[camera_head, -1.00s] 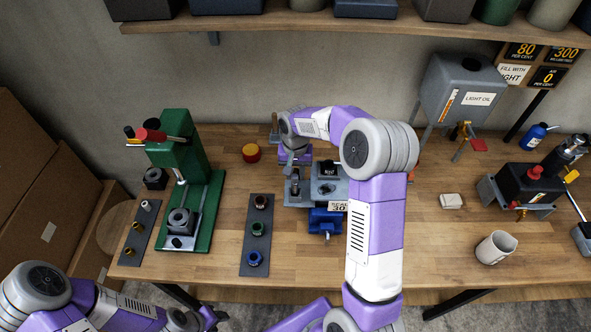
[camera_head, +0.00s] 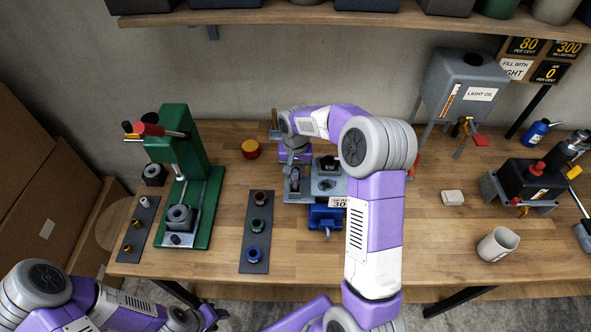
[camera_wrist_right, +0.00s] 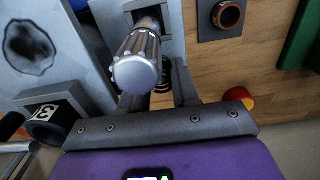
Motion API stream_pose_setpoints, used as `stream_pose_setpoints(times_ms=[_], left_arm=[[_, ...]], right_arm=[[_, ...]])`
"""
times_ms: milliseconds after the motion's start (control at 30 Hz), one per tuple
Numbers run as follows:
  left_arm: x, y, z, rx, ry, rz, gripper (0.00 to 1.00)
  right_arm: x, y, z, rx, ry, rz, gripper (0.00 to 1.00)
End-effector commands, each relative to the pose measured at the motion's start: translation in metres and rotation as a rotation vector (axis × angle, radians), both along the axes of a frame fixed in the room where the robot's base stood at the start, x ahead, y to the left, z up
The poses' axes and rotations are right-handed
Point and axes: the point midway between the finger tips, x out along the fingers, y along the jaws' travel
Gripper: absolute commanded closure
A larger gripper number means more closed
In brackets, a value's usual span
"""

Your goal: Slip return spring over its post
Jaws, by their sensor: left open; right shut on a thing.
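My right gripper (camera_wrist_right: 158,98) points down over the grey metal fixture (camera_head: 330,188) at the middle of the bench. In the right wrist view its fingers are shut on a small dark coiled thing, apparently the return spring (camera_wrist_right: 165,80), mostly hidden. A ribbed silver knob on a rod (camera_wrist_right: 136,72) stands in front of it and blocks part of the view. I cannot make out the post or whether the spring is around it. In the head view my right arm hides much of the fixture. My left gripper (camera_head: 213,318) is open and empty, low in front of the bench.
A green press (camera_head: 195,190) stands left, beside a dark strip with small parts (camera_head: 140,228). Open bench lies around the mug.

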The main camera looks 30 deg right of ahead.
Motion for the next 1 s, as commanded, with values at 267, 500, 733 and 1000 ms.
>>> stream_pose_setpoints(times_ms=[267,500,733,1000], left_arm=[[-0.0001,0.0000,-0.0036,0.000,0.000,0.000,0.57],[-0.0001,0.0000,-0.0062,0.000,0.000,0.000,0.57],[-0.0001,0.0000,-0.0063,0.000,0.000,0.000,0.57],[0.0000,0.0000,-0.0063,0.000,0.000,0.000,0.57]], right_arm=[[-0.0001,0.0002,-0.0049,0.000,0.000,0.000,0.99],[-0.0001,0.0002,-0.0085,0.000,0.000,0.000,0.99],[0.0000,0.0001,-0.0090,0.000,0.000,0.000,0.47],[-0.0001,0.0001,-0.0089,0.000,0.000,0.000,0.40]])
